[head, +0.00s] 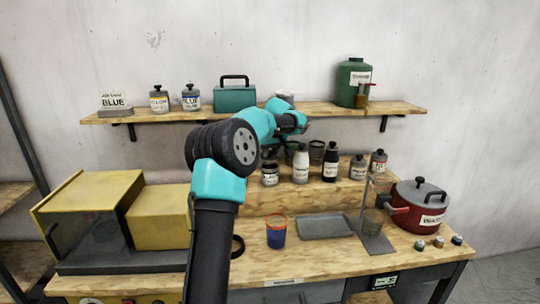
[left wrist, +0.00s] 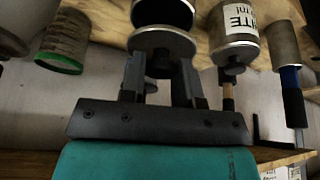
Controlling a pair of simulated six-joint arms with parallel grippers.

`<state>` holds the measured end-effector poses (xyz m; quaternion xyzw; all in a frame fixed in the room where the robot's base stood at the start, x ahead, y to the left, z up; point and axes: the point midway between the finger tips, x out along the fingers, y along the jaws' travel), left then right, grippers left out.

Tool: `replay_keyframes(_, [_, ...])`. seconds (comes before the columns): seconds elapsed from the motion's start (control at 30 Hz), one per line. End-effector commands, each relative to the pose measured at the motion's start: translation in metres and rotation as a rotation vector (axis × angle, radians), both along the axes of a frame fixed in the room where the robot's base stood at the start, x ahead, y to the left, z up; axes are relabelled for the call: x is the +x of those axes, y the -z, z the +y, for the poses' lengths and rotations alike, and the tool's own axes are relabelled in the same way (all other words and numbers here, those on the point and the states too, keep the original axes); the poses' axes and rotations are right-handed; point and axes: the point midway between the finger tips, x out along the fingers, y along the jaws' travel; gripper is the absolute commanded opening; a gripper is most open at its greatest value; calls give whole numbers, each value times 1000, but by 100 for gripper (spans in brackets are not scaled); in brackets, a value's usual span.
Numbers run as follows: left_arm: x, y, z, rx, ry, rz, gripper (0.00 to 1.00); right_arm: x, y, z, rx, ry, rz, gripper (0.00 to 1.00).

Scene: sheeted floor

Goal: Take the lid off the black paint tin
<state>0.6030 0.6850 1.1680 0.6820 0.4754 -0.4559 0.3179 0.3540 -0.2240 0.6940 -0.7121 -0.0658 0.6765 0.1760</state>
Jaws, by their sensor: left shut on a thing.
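In the left wrist view the black paint tin (left wrist: 162,11) shows only as a dark round shape with a silver rim at the top edge. Its silver lid (left wrist: 165,41) lies just below that rim, level with my left fingertips. My left gripper (left wrist: 158,72) is shut on the lid's grip, most of which the fingers hide. I cannot tell whether a gap parts lid and tin. My right gripper is not in view.
Several bottles line the ledge, including a white one (head: 301,165). A grey tray (head: 325,227) and red pot (head: 418,208) sit in front.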

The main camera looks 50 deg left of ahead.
Motion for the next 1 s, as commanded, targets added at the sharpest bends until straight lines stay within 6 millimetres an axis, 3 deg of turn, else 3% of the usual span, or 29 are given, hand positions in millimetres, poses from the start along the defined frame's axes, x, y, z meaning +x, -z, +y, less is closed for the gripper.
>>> replay_keyframes(0.37, [-24, -4, -27, 0, 2, 1, 8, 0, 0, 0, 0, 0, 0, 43])
replay_keyframes(0.8, [-82, -12, -93, 1, 4, -1, 8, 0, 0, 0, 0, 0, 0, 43])
replay_keyframes(1.0, [-99, -14, -112, 1, 1, -1, 8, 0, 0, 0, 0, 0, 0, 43])
